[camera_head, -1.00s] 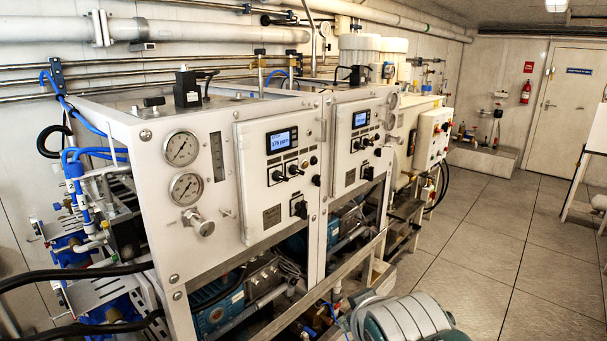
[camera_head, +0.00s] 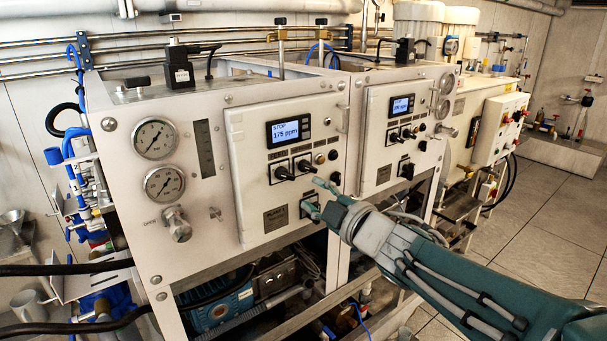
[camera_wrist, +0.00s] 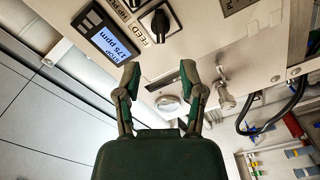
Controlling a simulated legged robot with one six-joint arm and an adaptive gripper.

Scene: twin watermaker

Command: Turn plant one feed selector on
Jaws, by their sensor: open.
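The plant one panel (camera_head: 240,190) is a white door with a lit display (camera_head: 288,132) reading STOP and 175 ppm. Two black rotary selectors sit below the display. The left one is the feed selector (camera_head: 284,173); in the wrist view this black knob (camera_wrist: 157,22) has FEED printed beside it. The other selector (camera_head: 304,166) is at its right, and its label (camera_wrist: 122,8) is partly cut off in the wrist view. My gripper (camera_head: 314,196) is open and empty, just below and right of the selectors. In the wrist view its fingertips (camera_wrist: 159,74) are apart, and neither is around the feed knob.
Two gauges (camera_head: 164,184) and a protruding valve knob (camera_head: 177,223) are left of the panel. A lower black switch (camera_head: 309,206) is partly hidden by my gripper. A second similar panel (camera_head: 376,140) stands to the right. The floor at right is clear.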

